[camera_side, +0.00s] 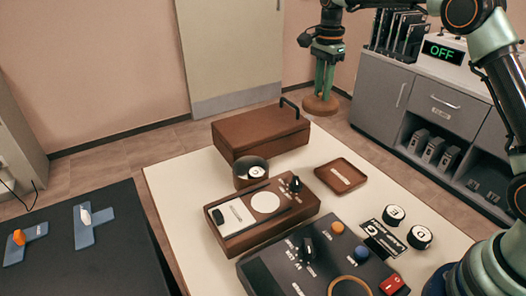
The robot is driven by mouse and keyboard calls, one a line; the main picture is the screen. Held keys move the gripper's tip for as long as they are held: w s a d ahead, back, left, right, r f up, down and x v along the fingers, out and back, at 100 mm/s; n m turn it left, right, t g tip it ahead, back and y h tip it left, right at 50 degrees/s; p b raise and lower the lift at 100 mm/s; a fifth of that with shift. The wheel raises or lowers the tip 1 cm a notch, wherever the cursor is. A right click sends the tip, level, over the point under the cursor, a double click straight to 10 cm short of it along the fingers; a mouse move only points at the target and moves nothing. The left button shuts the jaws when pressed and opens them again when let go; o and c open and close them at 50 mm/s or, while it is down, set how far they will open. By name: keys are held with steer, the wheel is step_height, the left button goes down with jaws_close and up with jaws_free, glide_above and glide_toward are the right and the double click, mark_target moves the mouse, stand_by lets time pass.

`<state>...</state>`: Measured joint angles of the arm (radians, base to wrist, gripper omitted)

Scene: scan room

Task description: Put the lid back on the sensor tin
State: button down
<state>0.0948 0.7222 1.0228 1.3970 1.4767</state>
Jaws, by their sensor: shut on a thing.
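My gripper (322,90) points down at the upper middle of the view, its green fingers shut on the knob of a round brown lid (320,105). The lid looks about level and is held up in the air, to the right of and above the sensor tin. The sensor tin (241,182) is a small dark brown round pot on the white table. It is open at the top, and a pale round piece shows inside. The lid and the tin are well apart.
A brown box with a handle (260,132) stands behind the tin. A wooden unit with a white disc and knob (240,237) is in front. A shallow brown tray (340,176) lies right on the white table (170,182). A dark control panel (285,272) is nearest.

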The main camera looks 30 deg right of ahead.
steer(key=shift+r, duration=0.45)
steer(key=shift+a, duration=0.4)
steer(key=a+f+n, duration=0.1)
steer(key=a+f, duration=0.2)
steer(key=a, duration=0.4)
steer(key=a+f+n, duration=0.1)
steer(key=a+f, duration=0.3)
steer(key=a, duration=0.3)
steer(key=a+f+n, duration=0.1)
steer(key=a+f, duration=0.2)
steer(key=a, duration=0.4)
steer(key=shift+s+a+f, duration=0.15)
steer(key=shift+f, duration=1.3)
steer(key=shift+f, duration=0.15)
steer(key=shift+c, duration=0.8)
jaws_free()
